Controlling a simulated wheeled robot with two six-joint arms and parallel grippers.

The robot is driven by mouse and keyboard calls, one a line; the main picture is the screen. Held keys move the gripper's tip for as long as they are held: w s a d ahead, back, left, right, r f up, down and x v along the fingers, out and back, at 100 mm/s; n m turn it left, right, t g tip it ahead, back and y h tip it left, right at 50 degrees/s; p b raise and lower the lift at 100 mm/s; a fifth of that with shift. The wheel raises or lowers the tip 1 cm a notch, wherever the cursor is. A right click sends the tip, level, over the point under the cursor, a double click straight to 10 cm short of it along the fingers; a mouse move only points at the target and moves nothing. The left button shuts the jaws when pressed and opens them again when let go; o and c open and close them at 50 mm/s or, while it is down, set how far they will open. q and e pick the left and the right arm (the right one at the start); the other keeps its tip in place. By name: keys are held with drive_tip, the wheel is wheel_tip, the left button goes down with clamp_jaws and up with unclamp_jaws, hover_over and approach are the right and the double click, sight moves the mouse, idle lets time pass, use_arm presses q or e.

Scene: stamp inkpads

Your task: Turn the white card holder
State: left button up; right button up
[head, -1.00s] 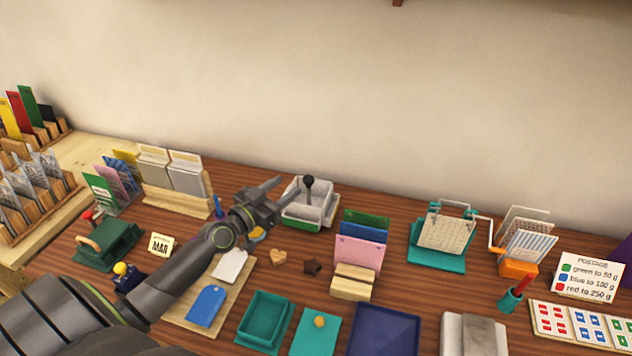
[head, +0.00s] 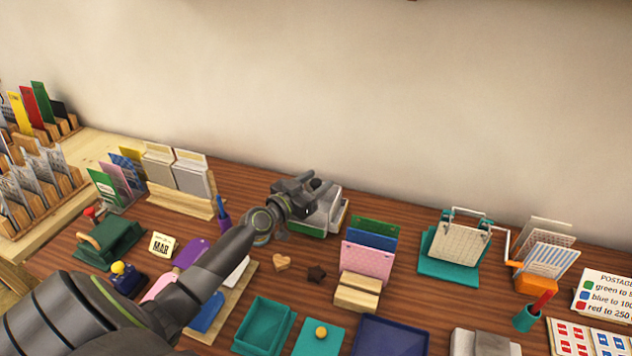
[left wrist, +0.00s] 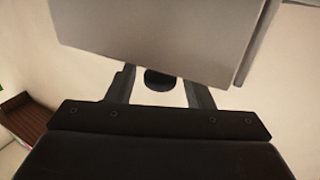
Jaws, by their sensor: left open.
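The white card holder (head: 327,219) stands at the back middle of the desk, with a green edge low on its front and a black knob (head: 316,184) on top. My left gripper (head: 311,187) is over it at the knob and hides part of it. In the left wrist view a pale grey-white panel (left wrist: 150,35) fills the top, and the round black knob (left wrist: 159,80) shows between the two fingers of my open gripper (left wrist: 160,88), with gaps on both sides. I cannot tell how deep the knob sits between them. My right gripper is not in view.
A pink, blue and green card stand (head: 368,262) is to the right. A wooden stand with grey card packs (head: 190,175) and a purple pen cup (head: 221,215) are to the left. Wooden heart (head: 281,262) and dark star (head: 316,274) shapes lie in front.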

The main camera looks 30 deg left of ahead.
use_arm(q)
drive_tip(key=shift+w, duration=0.15)
drive_tip(key=shift+c, duration=0.2)
clamp_jaws()
